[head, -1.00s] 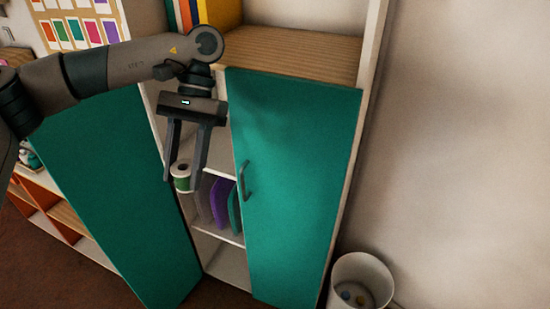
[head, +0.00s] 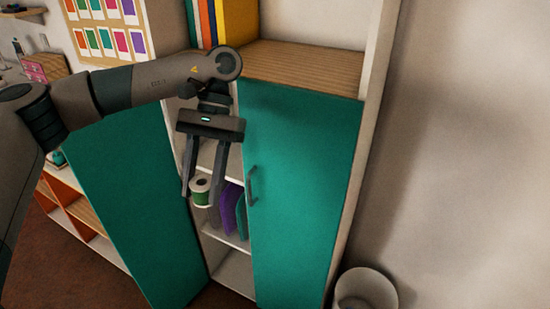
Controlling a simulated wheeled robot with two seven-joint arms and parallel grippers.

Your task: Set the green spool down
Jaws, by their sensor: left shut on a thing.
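The green spool (head: 200,197) has white ends and hangs upright between the two fingers of my left gripper (head: 200,200). The gripper points down and is shut on the spool. It is in front of the open left part of a cabinet (head: 304,67), near the shelf that holds purple and teal boards. I cannot tell whether the spool touches a shelf. My right gripper is not in view.
The cabinet's left teal door (head: 140,200) stands open, and the right teal door (head: 305,180) with its dark handle (head: 252,185) is closed. Purple boards (head: 231,206) stand on the shelf. A white bin (head: 364,290) stands at the lower right.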

